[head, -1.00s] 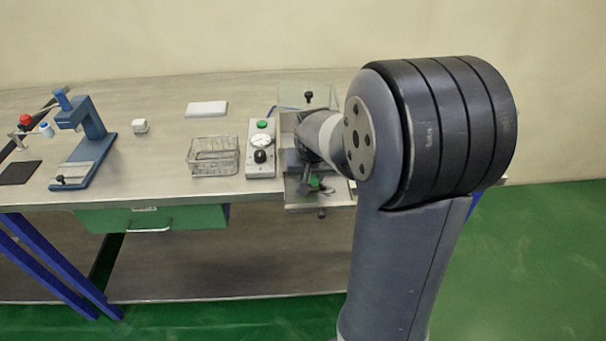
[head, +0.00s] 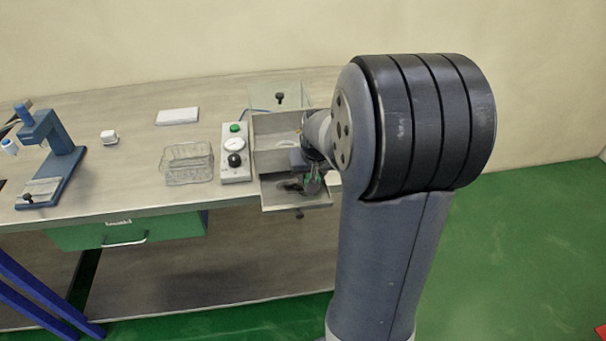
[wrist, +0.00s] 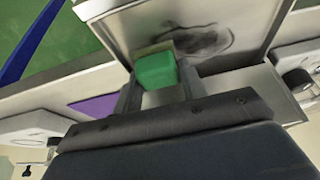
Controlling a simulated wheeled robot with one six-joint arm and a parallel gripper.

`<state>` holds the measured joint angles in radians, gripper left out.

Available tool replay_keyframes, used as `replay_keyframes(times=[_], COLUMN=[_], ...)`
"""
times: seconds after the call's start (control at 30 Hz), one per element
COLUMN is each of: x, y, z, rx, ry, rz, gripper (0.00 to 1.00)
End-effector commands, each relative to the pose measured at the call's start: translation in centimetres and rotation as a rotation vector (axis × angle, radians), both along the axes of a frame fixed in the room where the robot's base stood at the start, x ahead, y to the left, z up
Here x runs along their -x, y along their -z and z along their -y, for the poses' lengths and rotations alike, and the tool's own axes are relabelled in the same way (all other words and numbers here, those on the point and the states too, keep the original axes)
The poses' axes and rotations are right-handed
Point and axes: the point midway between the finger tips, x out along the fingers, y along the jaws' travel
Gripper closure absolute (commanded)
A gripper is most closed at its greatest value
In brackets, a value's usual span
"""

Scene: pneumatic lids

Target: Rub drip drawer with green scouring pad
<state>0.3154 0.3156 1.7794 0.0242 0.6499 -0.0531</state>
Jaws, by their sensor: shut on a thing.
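The drip drawer (head: 298,203) is pulled out at the front of the pneumatic lid unit, over the table's front edge. A dark smear (wrist: 205,40) marks its metal floor, and part of it shows in the head view (head: 288,187). My gripper (head: 312,183) is over the right part of the drawer. It is shut on the green scouring pad (wrist: 155,70), which has a paler layer on its far side. The pad is beside the smear in the wrist view. I cannot tell whether it touches the drawer floor.
A control box (head: 236,160) with a gauge and green button stands left of the unit. A wire basket (head: 187,163), a blue press (head: 50,150) and a white block (head: 177,116) are farther left. A closed green drawer (head: 130,232) hangs under the table.

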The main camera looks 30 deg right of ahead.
Motion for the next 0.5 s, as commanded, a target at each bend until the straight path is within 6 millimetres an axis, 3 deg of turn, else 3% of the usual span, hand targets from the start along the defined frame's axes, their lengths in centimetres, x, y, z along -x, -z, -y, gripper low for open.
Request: replay_keyframes(times=[0.27, 0.5], x=[0.9, 1.1], y=[0.2, 0.3], z=[0.3, -0.8], rx=[0.000, -0.001], ry=[-0.001, -0.002], rz=[-0.008, -0.012], gripper=[0.79, 0.79])
